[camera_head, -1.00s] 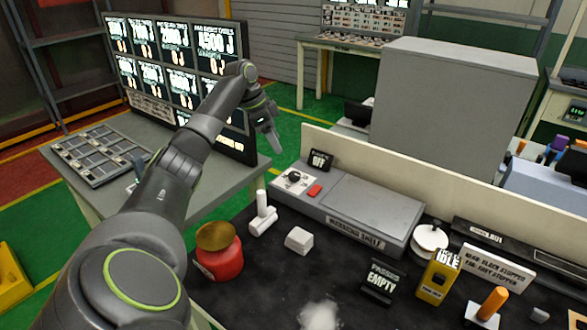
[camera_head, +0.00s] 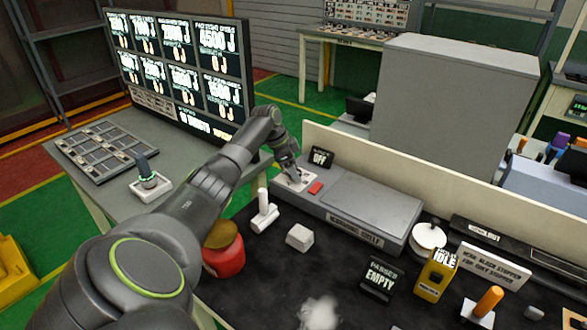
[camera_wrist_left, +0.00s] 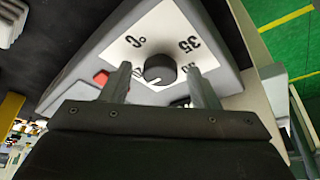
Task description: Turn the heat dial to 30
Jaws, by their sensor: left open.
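The heat dial is a round black knob (camera_wrist_left: 160,69) on a white plate with printed numbers, and 35 and °C can be read in the left wrist view. The plate (camera_head: 283,182) sits at the left end of the grey warming shelf (camera_head: 372,205). My left gripper (camera_head: 296,179) is over this plate and hides the knob in the head view. In the left wrist view its two fingers (camera_wrist_left: 162,85) are apart, one on each side of the knob, with gaps visible. The small sign (camera_head: 321,157) behind the dial reads OFF. My right gripper is not in view.
A red button (camera_head: 315,188) is just right of the dial.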

